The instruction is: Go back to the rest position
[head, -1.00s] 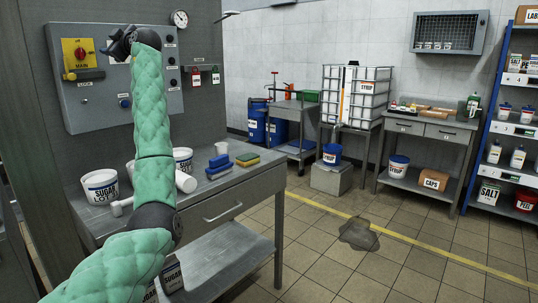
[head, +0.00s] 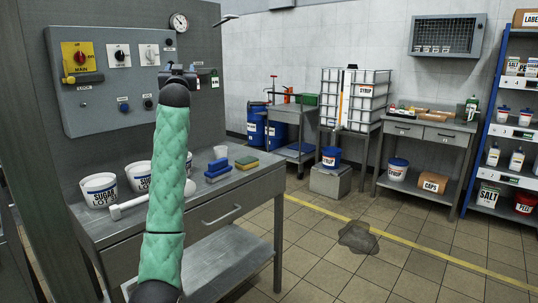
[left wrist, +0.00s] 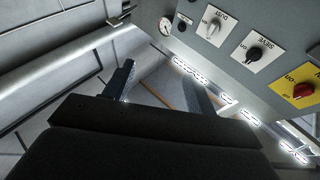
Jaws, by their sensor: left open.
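My left arm, in a green padded sleeve, rises in the middle left of the head view. Its gripper (head: 178,70) is in front of the right edge of the grey control panel (head: 85,105), seen mostly from behind. In the left wrist view the two dark fingers of the gripper (left wrist: 157,72) stand apart with nothing between them. The panel (left wrist: 225,65) also shows there at upper right, with its knobs and the red main switch (left wrist: 303,90). In the head view the main switch (head: 80,53) sits on a yellow plate. My right gripper is not in view.
A dark puddle (head: 358,237) lies on the tiled floor. Floor to the right is mostly open.

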